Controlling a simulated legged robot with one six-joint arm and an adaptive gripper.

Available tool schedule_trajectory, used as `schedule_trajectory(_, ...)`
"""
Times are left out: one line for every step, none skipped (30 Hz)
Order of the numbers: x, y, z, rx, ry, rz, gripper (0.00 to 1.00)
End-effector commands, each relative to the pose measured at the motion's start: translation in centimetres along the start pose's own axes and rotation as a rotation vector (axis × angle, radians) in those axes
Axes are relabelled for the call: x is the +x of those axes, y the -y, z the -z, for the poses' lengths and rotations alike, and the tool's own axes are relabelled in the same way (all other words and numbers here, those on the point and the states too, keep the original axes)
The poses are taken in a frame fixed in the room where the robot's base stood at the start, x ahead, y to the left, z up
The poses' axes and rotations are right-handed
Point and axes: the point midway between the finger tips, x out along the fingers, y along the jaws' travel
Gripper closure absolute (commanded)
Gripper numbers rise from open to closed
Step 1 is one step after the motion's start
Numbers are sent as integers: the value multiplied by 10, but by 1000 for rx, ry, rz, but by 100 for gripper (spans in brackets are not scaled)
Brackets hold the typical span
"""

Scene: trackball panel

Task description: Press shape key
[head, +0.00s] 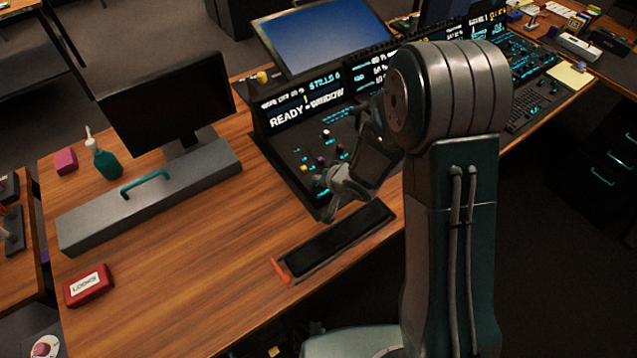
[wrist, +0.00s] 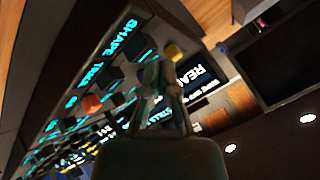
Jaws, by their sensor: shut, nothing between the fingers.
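The trackball panel (head: 290,150) is a dark sloped console on the wooden desk, with small coloured and dark keys. In the wrist view, glowing cyan lettering reading SHAPE (wrist: 122,40) runs along the panel edge at upper left, with dark keys beside it. I cannot tell exactly which key it labels. My gripper (head: 335,192) is over the front part of the panel in the head view, shut and empty. Its fingers also show in the wrist view (wrist: 160,98), to the right of the lettering. They hide part of the panel, and contact with a key cannot be told.
A black wrist-rest pad (head: 340,240) lies in front of the panel. A dark monitor (head: 165,95), a grey bar with a teal handle (head: 150,190), a green bottle (head: 103,160) and a red box (head: 88,286) stand to the left.

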Motion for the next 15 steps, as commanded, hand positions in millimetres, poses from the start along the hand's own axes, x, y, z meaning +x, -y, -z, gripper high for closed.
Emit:
schedule_trajectory(-2,2,2,-2,-1,1,100)
schedule_trajectory(-3,2,2,-2,-1,1,100)
schedule_trajectory(-4,3,3,-2,-1,1,100)
schedule_trajectory(-4,3,3,-2,-1,0,100)
schedule_trajectory(-5,3,3,-1,-1,0,100)
schedule_trajectory(-5,3,3,-1,0,0,100)
schedule_trajectory(-5,3,3,-1,0,0,100)
schedule_trajectory(-5,3,3,-1,0,0,100)
schedule_trajectory(-5,3,3,-1,0,0,100)
schedule_trajectory(-5,3,3,-1,0,0,100)
schedule_trajectory(-5,3,3,-1,0,0,100)
schedule_trajectory(-5,4,4,-1,-1,0,100)
schedule_trajectory(-6,4,4,-1,-1,0,100)
schedule_trajectory(-7,5,5,-1,-2,1,100)
schedule_trajectory(-9,7,7,-2,-2,1,100)
